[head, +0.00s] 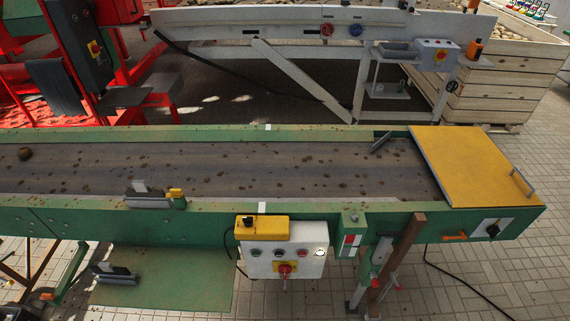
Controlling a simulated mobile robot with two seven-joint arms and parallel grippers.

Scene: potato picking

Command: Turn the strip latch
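No part labelled as the strip latch can be made out for sure. A small orange handle (455,237) lies roughly level on the green side wall of the conveyor, near its right end. Beside it is a black rotary knob (492,230) on a white plate. On the near conveyor edge at the left sits a grey bar piece (148,201) with a yellow block (177,194) at its right end. Which of these is the strip latch I cannot tell. Neither of my grippers shows in the head view.
The conveyor belt (230,168) carries scattered soil clods and one brown potato (25,154). A yellow cover (470,163) tops its right end. A control box (285,262) and a brown post (403,250) stand out in front. A cable (465,283) lies on the paving at right.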

